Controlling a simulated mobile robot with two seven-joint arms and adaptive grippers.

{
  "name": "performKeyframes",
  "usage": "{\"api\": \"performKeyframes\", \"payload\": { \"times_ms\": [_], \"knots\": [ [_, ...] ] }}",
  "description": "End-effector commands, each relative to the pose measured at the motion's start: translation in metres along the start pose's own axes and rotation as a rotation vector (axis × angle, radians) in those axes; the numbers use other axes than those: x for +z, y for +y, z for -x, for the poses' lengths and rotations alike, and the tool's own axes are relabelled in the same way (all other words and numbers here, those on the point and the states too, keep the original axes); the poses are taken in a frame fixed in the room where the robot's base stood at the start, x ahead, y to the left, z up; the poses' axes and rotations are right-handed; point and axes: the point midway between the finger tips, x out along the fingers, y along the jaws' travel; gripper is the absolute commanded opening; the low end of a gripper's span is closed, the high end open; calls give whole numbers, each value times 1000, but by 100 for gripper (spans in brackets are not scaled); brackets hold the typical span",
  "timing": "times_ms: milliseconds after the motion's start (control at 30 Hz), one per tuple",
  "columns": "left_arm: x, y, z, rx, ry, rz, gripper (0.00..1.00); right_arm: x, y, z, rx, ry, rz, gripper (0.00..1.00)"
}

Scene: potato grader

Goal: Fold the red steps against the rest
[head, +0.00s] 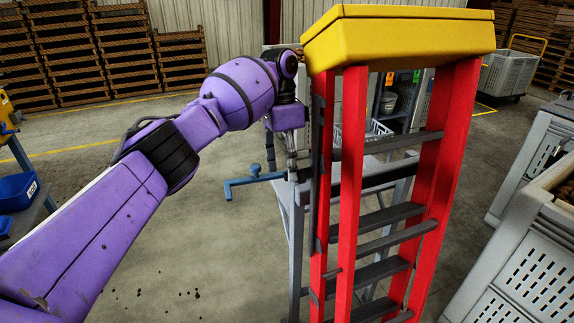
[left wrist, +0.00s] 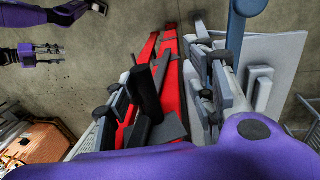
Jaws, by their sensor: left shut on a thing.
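The red steps (head: 349,150) stand upright in the head view, with a yellow top (head: 400,38) and dark grey treads (head: 383,217). Their front and rear red rails look close together and nearly parallel. My left gripper (head: 292,165) is at the left side of the steps, below the top, and partly hidden by the rail. In the left wrist view, its fingers (left wrist: 168,105) are on either side of a dark bar (left wrist: 146,92) and red rails, and it is shut on part of the steps. A small gripper, likely my right one (left wrist: 42,54), shows far off; its jaws are unclear.
A grey frame with a light top (head: 375,146) stands close behind the steps, with a blue foot (head: 252,180) beside it. Grey crates (head: 520,270) stand at the right. A blue bin (head: 17,192) is at the left.

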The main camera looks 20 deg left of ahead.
Motion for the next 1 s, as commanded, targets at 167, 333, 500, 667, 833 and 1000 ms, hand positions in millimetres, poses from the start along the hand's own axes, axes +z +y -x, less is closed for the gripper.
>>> {"api": "performKeyframes", "payload": {
  "times_ms": [167, 333, 500, 667, 833, 1000],
  "knots": [
    [1, -4, 17, -17, 10, 9, 37, -2, 1, 0, 0, 3, 2, 40],
    [0, -2, 48, -14, 10, 7, 37, -2, 0, 0, 0, 2, 0, 40],
    [0, 1, 85, -9, 5, 5, 37, -1, 0, 1, 1, 1, -1, 40],
    [0, 3, 109, -7, 1, 4, 37, 0, 0, 1, 1, 1, -1, 40],
    [0, 4, 120, -4, 0, 2, 37, 0, 0, 1, 1, 1, -1, 40],
    [0, 4, 122, -3, 0, 0, 37, 0, 0, 1, 1, 1, -2, 40]
  ]
}}
